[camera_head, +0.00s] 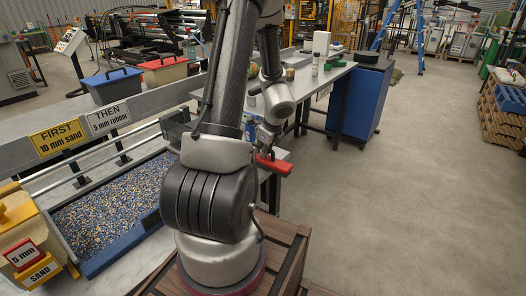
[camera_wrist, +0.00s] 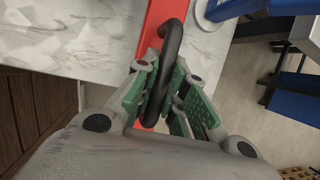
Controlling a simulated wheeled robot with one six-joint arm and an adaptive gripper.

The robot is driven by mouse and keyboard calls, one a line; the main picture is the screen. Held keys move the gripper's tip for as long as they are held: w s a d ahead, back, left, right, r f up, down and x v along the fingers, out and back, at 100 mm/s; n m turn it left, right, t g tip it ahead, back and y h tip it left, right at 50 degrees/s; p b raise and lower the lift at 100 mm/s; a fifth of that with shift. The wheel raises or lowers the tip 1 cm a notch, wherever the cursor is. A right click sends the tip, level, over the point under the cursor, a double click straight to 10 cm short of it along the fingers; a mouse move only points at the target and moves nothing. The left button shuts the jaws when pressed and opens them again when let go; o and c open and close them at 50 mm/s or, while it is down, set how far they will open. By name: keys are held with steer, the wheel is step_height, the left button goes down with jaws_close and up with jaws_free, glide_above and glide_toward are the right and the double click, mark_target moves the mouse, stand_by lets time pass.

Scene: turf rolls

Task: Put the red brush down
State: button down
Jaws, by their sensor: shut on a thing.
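The red brush (camera_head: 274,164) has a red block and a black looped handle. My gripper (camera_head: 267,151) is at its top, at the near end of the pale marbled table (camera_head: 318,76). In the wrist view the green-padded fingers of my gripper (camera_wrist: 168,92) are shut on the black handle (camera_wrist: 174,45). The red block (camera_wrist: 158,22) shows behind the handle, partly hidden by the fingers, and overlaps the table edge. I cannot tell whether the brush touches the tabletop.
A white bottle (camera_head: 321,43) and small containers stand farther back on the table. A blue cabinet (camera_head: 361,98) stands at its right. At left is a blue-framed tray of speckled granules (camera_head: 110,205), with blue (camera_head: 112,86) and red (camera_head: 165,71) bins behind.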

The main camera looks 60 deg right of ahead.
steer(key=shift+f, duration=0.4)
steer(key=shift+f, duration=0.1)
steer(key=c, duration=1.5)
jaws_free()
